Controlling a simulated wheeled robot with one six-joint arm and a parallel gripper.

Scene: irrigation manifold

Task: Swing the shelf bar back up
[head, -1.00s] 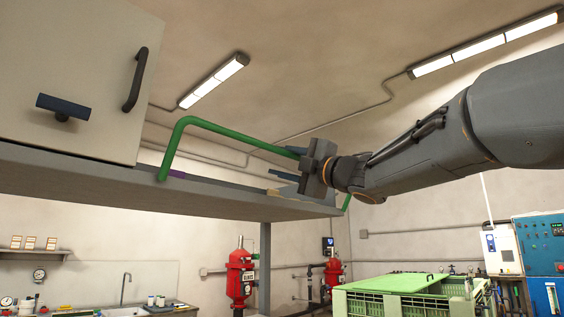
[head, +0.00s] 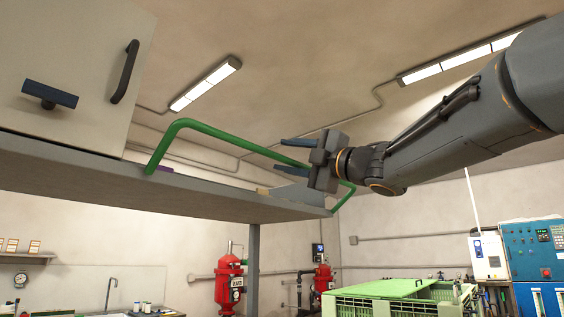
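The green shelf bar (head: 222,137) is a long bent rod along the front edge of the grey shelf (head: 190,192). Its left leg rises from the shelf edge, and its right leg meets the shelf's far right end. The long rail stands above the shelf board; I cannot tell how far it leans. My gripper (head: 286,156) is at the right part of the rail, its two dark fingers pointing left and spread apart. The rail passes between the fingers in the picture; contact cannot be told. The gripper body hides a short piece of the rail.
A pale cabinet (head: 85,85) with dark handles stands on the shelf's left. A small tan-ended item (head: 263,191) and a purple one (head: 164,170) lie on the shelf. A green crate (head: 400,300), red filters (head: 228,285) and a blue control panel (head: 535,250) are below right.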

